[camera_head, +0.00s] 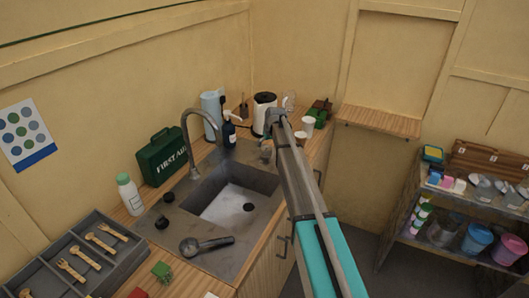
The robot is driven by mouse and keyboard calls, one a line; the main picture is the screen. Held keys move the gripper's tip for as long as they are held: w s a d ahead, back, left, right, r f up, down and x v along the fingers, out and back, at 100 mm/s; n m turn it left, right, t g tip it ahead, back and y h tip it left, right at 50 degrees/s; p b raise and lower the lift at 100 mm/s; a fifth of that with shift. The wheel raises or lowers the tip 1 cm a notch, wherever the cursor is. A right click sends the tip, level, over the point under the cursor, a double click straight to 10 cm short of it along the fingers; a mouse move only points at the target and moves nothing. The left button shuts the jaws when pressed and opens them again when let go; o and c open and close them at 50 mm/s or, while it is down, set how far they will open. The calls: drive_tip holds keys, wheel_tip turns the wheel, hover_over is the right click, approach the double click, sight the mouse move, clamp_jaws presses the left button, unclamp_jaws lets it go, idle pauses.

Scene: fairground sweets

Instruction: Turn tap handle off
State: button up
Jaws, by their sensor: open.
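The tap (188,135) is a grey gooseneck at the back left of the metal sink (236,192), its spout curving over the basin. Two small dark round knobs, one nearer (162,222) and one closer to the tap's base (168,197), sit on the sink's left deck. I cannot tell which is the handle or how it is turned. My arm reaches in from the lower right. My gripper (267,148) is open, small and partly hidden by my arm, beyond the basin's back right side and apart from the tap and knobs.
A dark scoop (205,245) lies on the sink's front edge. A white bottle (130,194) and green first-aid box (163,158) stand left of the tap. A dark soap bottle (229,134), blue jug (212,114) and white kettle (263,112) stand behind. A cutlery tray (82,250) is front left.

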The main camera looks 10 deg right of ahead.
sight(266, 147)
drive_tip(key=shift+b+x, duration=1.3)
drive_tip(key=shift+x, duration=0.45)
drive_tip(key=c, duration=1)
drive_tip(key=shift+m+h, duration=0.7)
drive_tip(key=shift+m, duration=1)
